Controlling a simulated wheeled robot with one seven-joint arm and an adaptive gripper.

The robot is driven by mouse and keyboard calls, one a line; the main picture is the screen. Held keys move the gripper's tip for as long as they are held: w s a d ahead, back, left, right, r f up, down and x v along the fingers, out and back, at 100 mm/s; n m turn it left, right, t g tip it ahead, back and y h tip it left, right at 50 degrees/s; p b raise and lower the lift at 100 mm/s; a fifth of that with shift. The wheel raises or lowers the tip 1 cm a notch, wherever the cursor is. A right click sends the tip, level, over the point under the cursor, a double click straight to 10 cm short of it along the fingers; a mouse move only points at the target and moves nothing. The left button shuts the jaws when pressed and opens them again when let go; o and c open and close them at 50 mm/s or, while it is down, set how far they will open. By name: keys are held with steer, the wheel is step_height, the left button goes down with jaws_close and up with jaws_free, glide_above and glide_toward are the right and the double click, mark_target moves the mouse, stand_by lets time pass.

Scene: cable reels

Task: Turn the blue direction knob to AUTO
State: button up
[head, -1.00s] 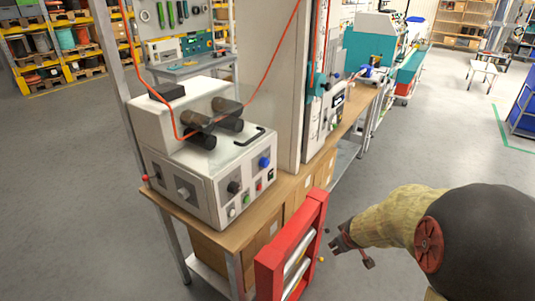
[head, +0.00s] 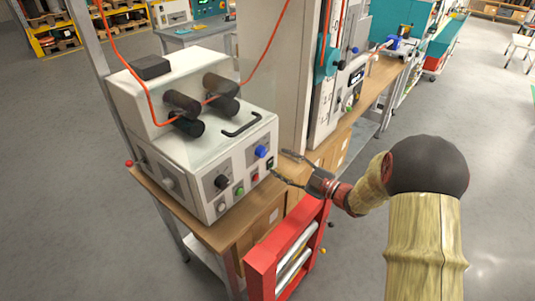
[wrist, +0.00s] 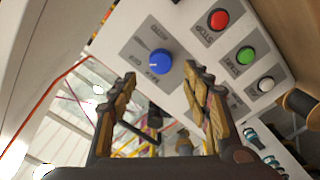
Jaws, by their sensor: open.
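The blue direction knob (head: 261,151) is at the upper right of the front panel of the white machine (head: 200,195). In the wrist view the blue knob (wrist: 160,62) sits on a grey label plate, ahead of the gap between my fingers and slightly above it. My gripper (head: 282,167) is open and empty, just right of the panel in the head view. Its two fingers (wrist: 160,85) are spread wide in the wrist view, and neither visibly touches the knob.
Beside the knob are red (wrist: 218,19), green (wrist: 245,55) and white (wrist: 266,84) buttons. A black knob (head: 222,182) is left of it. A red frame with rollers (head: 290,260) stands in front of the bench. An orange cable (head: 270,45) runs over the machine.

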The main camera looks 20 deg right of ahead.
mark_target(265, 154)
steer(key=b+x, duration=0.1)
steer(key=x, duration=0.6)
steer(key=shift+w+a+f+b, duration=0.1)
steer(key=shift+w+a+b, duration=0.1)
steer(key=shift+b, duration=0.15)
steer(key=shift+c, duration=0.3)
steer(key=c, duration=1.1)
